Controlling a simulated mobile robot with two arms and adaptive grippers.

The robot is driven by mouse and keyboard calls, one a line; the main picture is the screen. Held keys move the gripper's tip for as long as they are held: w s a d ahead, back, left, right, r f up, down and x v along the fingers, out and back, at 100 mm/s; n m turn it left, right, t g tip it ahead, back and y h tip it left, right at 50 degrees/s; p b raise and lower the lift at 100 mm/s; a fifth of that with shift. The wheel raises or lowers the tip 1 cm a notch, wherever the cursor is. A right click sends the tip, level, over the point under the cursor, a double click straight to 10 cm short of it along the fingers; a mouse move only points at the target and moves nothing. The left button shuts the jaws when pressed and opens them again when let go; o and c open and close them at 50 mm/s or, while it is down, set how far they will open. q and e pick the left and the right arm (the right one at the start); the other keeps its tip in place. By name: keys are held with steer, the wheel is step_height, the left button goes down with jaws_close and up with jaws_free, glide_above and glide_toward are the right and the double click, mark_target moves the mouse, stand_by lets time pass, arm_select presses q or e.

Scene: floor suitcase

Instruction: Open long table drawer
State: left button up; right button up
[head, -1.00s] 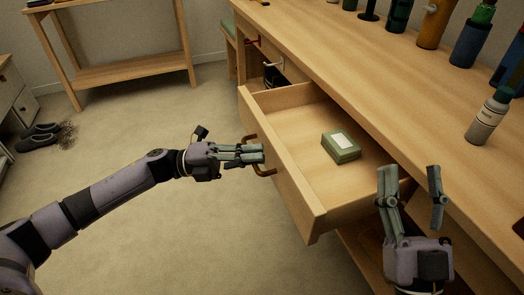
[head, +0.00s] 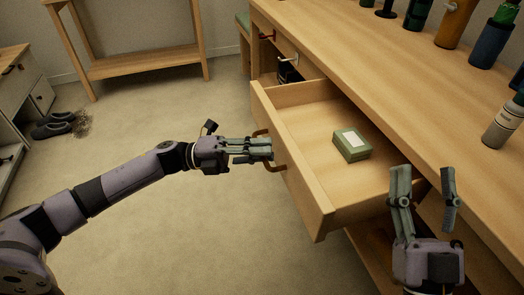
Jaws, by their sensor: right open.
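The long table's drawer (head: 300,178) is pulled well out, with its bare wooden inside showing. A small green box with a pale label (head: 351,146) lies in it. My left gripper (head: 268,149) is at the dark curved handle (head: 277,164) on the drawer front, with its fingers close together and closed on the handle's middle, which they partly hide. My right gripper (head: 425,188) is open and empty, fingers pointing up, at the right end of the drawer in the picture; it hides part of that end.
The long table (head: 385,75) carries several bottles, including a grey one (head: 503,125) near its edge. A smaller compartment (head: 289,72) is beyond the drawer. A low wooden shelf (head: 140,62) and dark slippers (head: 54,125) are at the back left. The carpet (head: 170,115) before the drawer is clear.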

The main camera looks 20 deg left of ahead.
arm_select(q)
steer(key=v, duration=1.1)
steer(key=shift+s+a, duration=0.15)
steer(key=shift+a, duration=0.15)
steer(key=shift+f, duration=0.15)
